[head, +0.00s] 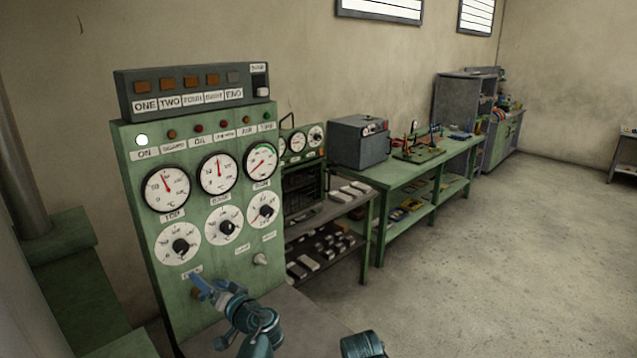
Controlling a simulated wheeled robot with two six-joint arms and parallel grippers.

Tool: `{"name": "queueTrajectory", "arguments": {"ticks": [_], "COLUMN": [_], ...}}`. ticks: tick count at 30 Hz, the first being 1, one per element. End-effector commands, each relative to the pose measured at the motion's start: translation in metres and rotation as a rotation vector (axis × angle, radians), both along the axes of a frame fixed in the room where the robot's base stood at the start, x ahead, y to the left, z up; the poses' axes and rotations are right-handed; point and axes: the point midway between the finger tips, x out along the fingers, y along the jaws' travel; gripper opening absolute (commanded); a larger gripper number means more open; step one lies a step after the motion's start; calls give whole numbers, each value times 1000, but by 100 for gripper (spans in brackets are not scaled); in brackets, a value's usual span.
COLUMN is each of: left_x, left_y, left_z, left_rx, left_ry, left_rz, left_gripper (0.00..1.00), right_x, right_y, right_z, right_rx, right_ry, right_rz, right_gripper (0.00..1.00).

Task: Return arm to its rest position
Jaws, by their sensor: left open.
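My left gripper (207,287) is blue and open, low in front of the green control panel (135,190). Its fingertips are beside the panel's lower part, below the left dial; I cannot tell whether they touch it. Nothing shows between the fingers. My left arm (258,330) rises from the bottom edge. A teal piece of my other arm (362,345) shows at the bottom edge, but the right gripper is out of view. The panel carries three round gauges, three dials below them and a row of lamps, with the left lamp (142,140) lit white.
A dark button box (190,106) sits on top of the panel. To its right stand a shelf with small blocks (318,222) and a green workbench (410,176) with a grey box (359,142). The concrete floor (470,270) at right is clear.

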Motion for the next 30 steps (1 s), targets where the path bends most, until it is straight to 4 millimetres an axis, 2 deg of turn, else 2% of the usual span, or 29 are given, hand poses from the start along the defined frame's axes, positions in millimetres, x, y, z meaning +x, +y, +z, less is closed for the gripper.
{"name": "queueTrajectory", "arguments": {"ticks": [5, 9, 13, 15, 18, 21, 25, 30], "left_x": [-27, -61, -99, -120, -145, -163, -174, -175], "left_y": [-40, -95, -156, -186, -220, -243, -256, -258], "left_z": [-69, -129, -169, -182, -192, -196, -198, -198], "left_rx": [-235, -438, -601, -672, -747, -796, -825, -829], "left_ry": [233, 505, 769, 896, 1042, 1139, 1197, 1205], "left_rz": [42, 16, -65, -120, -197, -257, -296, -301], "left_gripper": [82, 82, 82, 82, 82, 82, 82, 82], "right_x": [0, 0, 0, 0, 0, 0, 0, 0], "right_y": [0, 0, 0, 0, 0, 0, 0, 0], "right_z": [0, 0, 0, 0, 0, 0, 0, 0], "right_rx": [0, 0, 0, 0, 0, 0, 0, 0], "right_ry": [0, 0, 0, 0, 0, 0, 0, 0], "right_rz": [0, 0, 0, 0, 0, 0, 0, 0], "right_gripper": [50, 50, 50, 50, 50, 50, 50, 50]}}
